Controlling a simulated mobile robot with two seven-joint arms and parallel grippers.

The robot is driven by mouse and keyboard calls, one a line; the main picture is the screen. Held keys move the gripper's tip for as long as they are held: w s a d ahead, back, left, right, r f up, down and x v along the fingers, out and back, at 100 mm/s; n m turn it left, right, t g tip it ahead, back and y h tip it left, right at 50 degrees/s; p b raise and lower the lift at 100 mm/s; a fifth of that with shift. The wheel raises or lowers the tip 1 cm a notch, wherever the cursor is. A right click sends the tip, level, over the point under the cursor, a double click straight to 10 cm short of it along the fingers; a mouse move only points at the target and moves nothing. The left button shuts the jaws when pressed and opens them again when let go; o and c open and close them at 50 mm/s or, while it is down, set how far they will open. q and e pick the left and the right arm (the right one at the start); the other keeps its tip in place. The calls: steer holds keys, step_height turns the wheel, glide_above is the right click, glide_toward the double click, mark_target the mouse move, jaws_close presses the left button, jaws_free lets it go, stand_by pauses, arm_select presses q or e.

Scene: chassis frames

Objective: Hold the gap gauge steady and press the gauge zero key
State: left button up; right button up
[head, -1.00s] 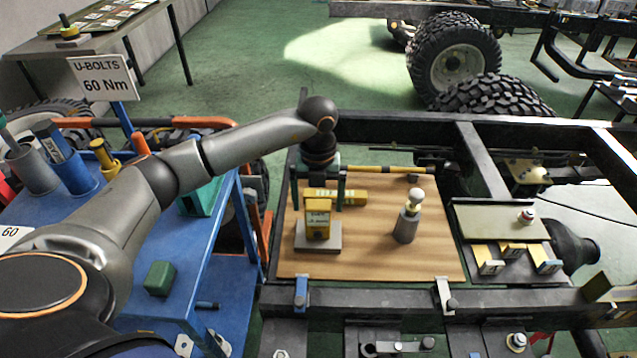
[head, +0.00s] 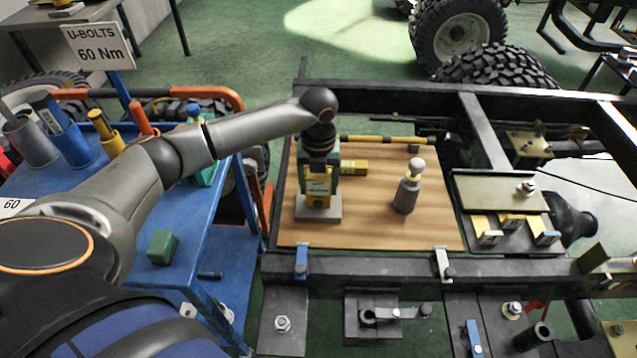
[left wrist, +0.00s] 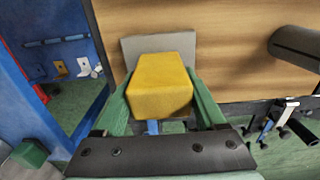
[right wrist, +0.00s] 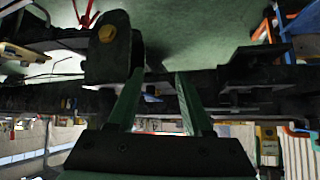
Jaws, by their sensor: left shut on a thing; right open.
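The gap gauge (head: 317,187) is a yellow block standing upright on a grey base plate (head: 318,213) on the wooden board. My left gripper (head: 320,178) is over it from above. In the left wrist view the green fingers of my left gripper (left wrist: 162,95) lie on both sides of the yellow gauge (left wrist: 160,82) and are shut on it. The gauge's front label is partly visible in the head view; I cannot make out a zero key. My right gripper (right wrist: 158,105) is open and empty in the right wrist view, away from the board. It is not in the head view.
A grey cylinder with a pale round top (head: 407,190) stands right of the gauge. A yellow box (head: 354,166) and a yellow-black rod (head: 385,139) lie behind. Clamps (head: 302,262) sit on the front rail. A tray with small yellow-topped blocks (head: 512,221) is at right.

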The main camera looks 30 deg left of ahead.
arm_select(q)
steer(key=c, duration=0.9)
stand_by(0.5)
arm_select(e)
jaws_close()
stand_by(1.5)
